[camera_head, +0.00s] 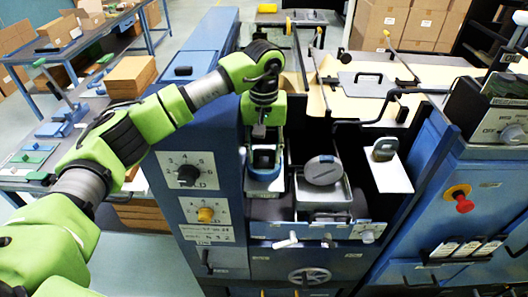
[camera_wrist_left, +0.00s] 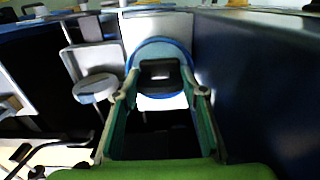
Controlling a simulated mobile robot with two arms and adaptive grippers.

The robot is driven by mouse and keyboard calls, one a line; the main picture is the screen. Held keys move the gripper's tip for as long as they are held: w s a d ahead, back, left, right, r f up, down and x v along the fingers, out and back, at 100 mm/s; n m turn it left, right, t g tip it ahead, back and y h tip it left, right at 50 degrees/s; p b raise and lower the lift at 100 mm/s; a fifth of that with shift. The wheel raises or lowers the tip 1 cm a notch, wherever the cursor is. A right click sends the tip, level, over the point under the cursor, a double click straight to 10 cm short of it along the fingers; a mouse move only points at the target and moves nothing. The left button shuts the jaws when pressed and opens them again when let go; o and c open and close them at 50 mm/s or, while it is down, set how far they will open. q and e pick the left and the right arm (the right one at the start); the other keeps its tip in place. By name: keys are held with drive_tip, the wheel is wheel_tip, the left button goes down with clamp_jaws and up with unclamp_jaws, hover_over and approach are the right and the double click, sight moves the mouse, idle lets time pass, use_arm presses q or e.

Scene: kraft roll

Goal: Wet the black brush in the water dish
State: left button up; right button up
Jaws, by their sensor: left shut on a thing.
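My left gripper (camera_head: 263,140) points down over the blue-rimmed dish (camera_head: 266,174) on the left of the machine's top. It is shut on the black brush (camera_head: 264,157), whose dark body shows just below the fingers. In the left wrist view the green fingers (camera_wrist_left: 162,92) stand on either side of the dark brush (camera_wrist_left: 161,73), with the dish's blue rim (camera_wrist_left: 158,42) behind it. The brush overlaps the dish in both views; I cannot tell whether its tip touches the water. The water itself is hidden. My right gripper is not in view.
A round grey-topped piece (camera_head: 323,170) stands on a metal tray just right of the dish. A grey padlock-shaped piece (camera_head: 384,150) sits on a pale plate farther right. A control panel with knobs (camera_head: 188,175) faces forward at left. A red button (camera_head: 463,200) is at right.

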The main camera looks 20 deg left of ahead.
sight(264, 152)
use_arm(q)
drive_tip(key=shift+r+p, duration=1.7)
drive_tip(key=shift+r, duration=1.8)
drive_tip(key=shift+s+f, duration=0.1)
